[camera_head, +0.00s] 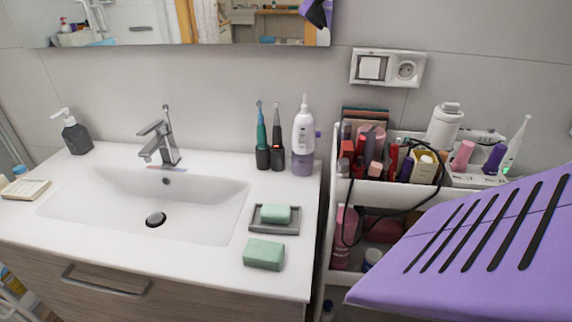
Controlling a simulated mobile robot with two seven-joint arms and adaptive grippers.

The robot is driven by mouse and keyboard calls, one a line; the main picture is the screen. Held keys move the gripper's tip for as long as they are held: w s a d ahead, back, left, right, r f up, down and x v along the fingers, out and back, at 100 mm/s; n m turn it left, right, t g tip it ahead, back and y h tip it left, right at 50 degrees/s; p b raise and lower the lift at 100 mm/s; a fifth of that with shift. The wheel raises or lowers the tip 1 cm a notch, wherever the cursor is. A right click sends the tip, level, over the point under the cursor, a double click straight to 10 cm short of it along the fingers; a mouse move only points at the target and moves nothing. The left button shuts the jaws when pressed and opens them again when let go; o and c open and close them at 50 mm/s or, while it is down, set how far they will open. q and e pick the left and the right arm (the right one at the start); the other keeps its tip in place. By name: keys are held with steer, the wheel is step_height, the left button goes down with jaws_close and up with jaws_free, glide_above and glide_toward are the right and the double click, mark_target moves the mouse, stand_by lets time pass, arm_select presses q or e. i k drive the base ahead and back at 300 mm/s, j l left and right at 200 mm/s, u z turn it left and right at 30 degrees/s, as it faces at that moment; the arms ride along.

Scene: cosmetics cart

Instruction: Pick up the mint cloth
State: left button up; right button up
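The mint cloth (264,254) looks like a small folded green block. It lies flat on the white countertop near its front right corner, in front of the grey soap dish (288,228). A paler mint bar (275,214) rests in that dish, apart from the cloth. Neither of my grippers shows in the head view, so I cannot see whether they are open or shut. Nothing is touching the cloth from above, and it is fully visible.
The sink basin (146,205) is left of the cloth, with a faucet (160,143) behind. Toothbrushes and a white-and-purple bottle (303,138) stand at the back right. A crowded white cart (376,192) stands to the right. A purple slotted part of mine covers the lower right.

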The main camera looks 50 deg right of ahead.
mark_target(269, 255)
steer(key=i+z, duration=0.1)
steer(key=z, duration=1.4)
steer(key=i+j, duration=0.1)
steer(key=j, duration=0.15)
steer(key=i+j+z, duration=0.1)
steer(key=i+j, duration=0.05)
steer(key=j, duration=0.05)
